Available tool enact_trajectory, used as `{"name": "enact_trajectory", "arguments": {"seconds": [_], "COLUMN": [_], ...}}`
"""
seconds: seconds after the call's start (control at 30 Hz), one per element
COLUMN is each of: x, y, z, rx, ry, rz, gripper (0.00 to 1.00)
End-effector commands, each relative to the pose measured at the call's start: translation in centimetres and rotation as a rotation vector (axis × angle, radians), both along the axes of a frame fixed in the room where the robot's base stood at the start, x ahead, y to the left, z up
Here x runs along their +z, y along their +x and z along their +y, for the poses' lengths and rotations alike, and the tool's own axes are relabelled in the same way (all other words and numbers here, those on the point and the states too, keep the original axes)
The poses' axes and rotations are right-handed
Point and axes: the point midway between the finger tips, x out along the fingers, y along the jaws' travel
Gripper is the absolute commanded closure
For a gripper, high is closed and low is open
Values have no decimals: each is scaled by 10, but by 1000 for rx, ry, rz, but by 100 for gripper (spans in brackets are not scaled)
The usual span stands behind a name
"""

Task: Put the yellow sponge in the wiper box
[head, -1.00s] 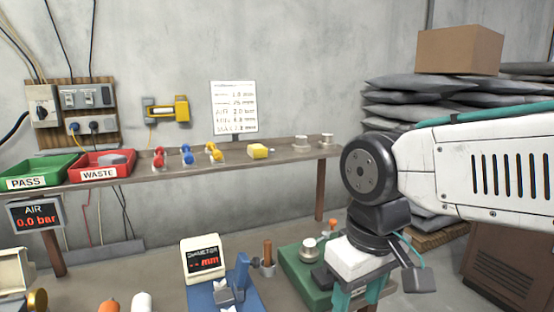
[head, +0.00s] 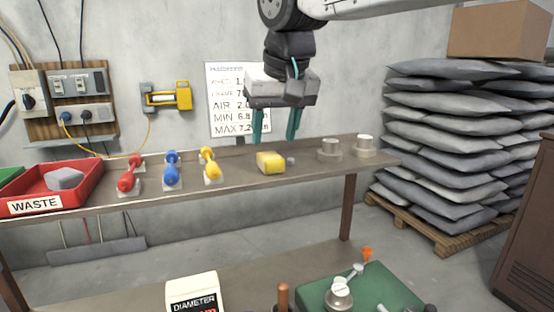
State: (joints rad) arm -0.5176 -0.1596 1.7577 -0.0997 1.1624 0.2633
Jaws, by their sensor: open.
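The yellow sponge (head: 270,162) is a small block lying on the brown wall shelf (head: 228,175), right of the yellow-handled tool. My gripper (head: 274,138) is open and empty, with its two teal fingers pointing down. In the picture the fingertips are just above the sponge, one toward each side of it. I cannot tell how far they are from it in depth, and I see no contact. I cannot identify the wiper box for certain in this view.
A red WASTE tray (head: 78,180) holds a grey lump at the shelf's left. Red (head: 130,175), blue (head: 172,169) and yellow (head: 209,164) tools stand between it and the sponge. A small grey piece (head: 291,161) and metal cylinders (head: 330,149) are to its right.

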Motion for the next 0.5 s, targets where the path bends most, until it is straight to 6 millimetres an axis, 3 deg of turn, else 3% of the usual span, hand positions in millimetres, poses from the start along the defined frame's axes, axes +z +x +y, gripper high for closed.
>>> {"name": "enact_trajectory", "arguments": {"seconds": [0.3,0.5], "x": [-42,-57], "y": [15,22], "z": [4,7], "rx": [1,3], "ry": [-2,0], "rz": [3,0], "gripper": [51,51]}}
